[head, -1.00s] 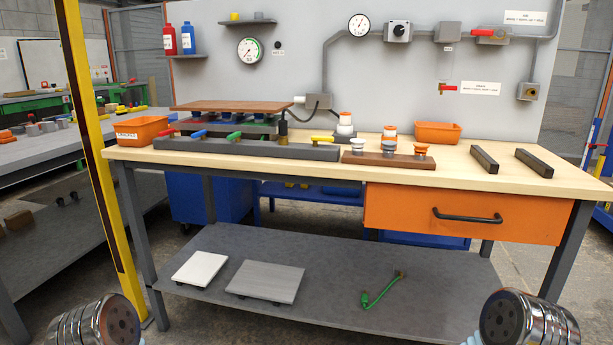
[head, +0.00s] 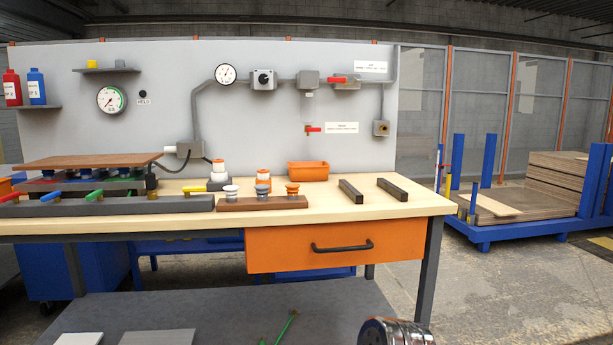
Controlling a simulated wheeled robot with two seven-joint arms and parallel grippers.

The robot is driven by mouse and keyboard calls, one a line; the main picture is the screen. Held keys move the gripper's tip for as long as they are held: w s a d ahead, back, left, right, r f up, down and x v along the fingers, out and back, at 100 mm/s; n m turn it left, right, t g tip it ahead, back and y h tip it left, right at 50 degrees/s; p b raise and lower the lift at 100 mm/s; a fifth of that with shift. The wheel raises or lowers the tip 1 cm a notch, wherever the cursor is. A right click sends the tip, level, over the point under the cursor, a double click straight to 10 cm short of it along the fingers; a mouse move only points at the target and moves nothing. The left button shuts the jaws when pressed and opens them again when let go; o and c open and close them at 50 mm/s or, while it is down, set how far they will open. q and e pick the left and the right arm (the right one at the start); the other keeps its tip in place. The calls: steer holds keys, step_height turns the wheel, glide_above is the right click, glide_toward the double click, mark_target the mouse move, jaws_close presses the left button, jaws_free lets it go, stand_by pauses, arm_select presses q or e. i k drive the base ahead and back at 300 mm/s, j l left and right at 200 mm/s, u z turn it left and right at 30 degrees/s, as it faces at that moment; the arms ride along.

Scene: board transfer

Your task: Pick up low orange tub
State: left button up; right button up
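A low orange tub (head: 308,171) stands on the wooden bench top (head: 420,205), near its back edge and right of the middle. A sliver of a second orange container (head: 7,187) shows at the left picture edge, mostly cut off. Neither of my grippers is in view. Only a ribbed metal part of my own arm shows at the bottom edge, below the drawer, so I cannot see any fingers.
Two dark bars (head: 350,191) (head: 392,189) lie right of the tub. A brown block (head: 262,203) with several suction cups is in front of it. An orange drawer (head: 345,247) is under the top. A blue rack (head: 525,232) with boards stands at right.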

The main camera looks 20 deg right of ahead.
mark_target(299, 171)
steer(key=j+z, duration=0.2)
steer(key=z, duration=0.75)
